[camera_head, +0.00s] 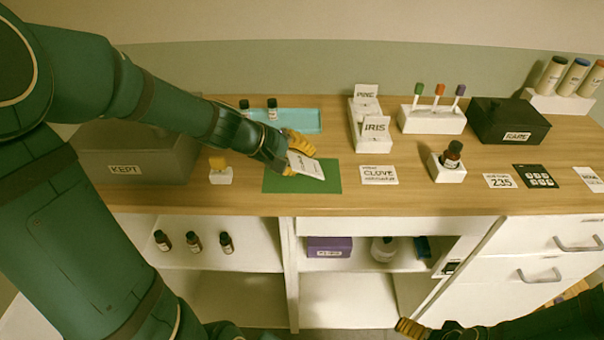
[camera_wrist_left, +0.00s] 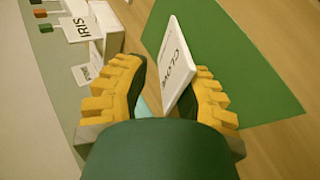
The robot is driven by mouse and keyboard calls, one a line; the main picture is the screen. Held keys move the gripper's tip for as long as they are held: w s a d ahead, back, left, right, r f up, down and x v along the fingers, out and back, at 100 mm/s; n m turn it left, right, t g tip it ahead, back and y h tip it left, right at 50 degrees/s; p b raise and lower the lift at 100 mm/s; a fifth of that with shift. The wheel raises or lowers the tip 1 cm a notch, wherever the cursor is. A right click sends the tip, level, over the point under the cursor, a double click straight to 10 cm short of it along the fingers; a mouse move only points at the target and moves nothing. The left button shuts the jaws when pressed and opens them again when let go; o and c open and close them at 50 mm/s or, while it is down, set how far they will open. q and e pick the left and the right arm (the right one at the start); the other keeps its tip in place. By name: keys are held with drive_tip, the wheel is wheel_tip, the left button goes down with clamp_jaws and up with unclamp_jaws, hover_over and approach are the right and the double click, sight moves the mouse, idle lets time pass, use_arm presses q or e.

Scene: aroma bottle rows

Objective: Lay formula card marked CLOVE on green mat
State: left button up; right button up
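The white card marked CLOVE (camera_wrist_left: 172,62) is between the fingers of my left gripper (camera_wrist_left: 168,95) in the left wrist view. It is tilted against the right-hand finger, with a gap to the other finger; the gripper looks open around it. In the head view, the card (camera_head: 308,167) and the left gripper (camera_head: 296,155) are over the green mat (camera_head: 328,185). The mat also shows in the left wrist view (camera_wrist_left: 240,60). Whether the card's lower edge touches the mat is unclear. My right gripper (camera_head: 410,328) is at the bottom edge, partly out of frame; its opening is hidden.
Another CLOVE label (camera_head: 379,175) lies right of the mat. A bottle on a white stand (camera_head: 447,170) is farther right. A small yellow-topped block (camera_head: 220,172) stands left of the mat.

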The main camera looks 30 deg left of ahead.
use_arm(q)
drive_tip(key=p+v, duration=0.3)
drive_tip(key=v, duration=0.4)
drive_tip(key=shift+r, duration=0.1)
drive_tip(key=shift+s+a+r, duration=0.2)
drive_tip(key=shift+s+a, duration=0.05)
drive_tip(key=shift+s, duration=0.05)
wheel_tip(320, 180, up, 8)
drive_tip(key=s+a+p, duration=0.1)
drive_tip(key=s+p, duration=0.1)
drive_tip(key=p, duration=0.4)
drive_tip(key=shift+a, duration=0.15)
